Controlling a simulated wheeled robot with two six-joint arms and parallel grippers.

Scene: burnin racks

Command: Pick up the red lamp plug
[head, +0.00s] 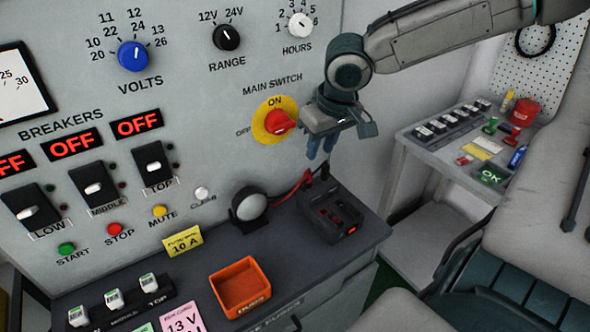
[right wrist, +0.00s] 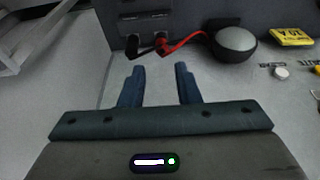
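The red lamp plug (head: 306,178) is at the end of the red cable beside the dark socket box (head: 330,212). It also shows in the right wrist view (right wrist: 163,46), with a black plug (right wrist: 133,44) to its left. The red cable runs to the round lamp (head: 250,204), which also shows in the right wrist view (right wrist: 236,42). My right gripper (head: 320,152) is above the plug, fingers pointing down. In the right wrist view its fingers (right wrist: 159,75) are apart with nothing between them, and the plug is beyond them. My left gripper is not in view.
The upright panel with the main switch (head: 279,122) is close to the left of my right gripper. An orange tray (head: 240,288) and a yellow label (head: 182,240) are on the bench. A side table (head: 470,145) with small items stands at the right.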

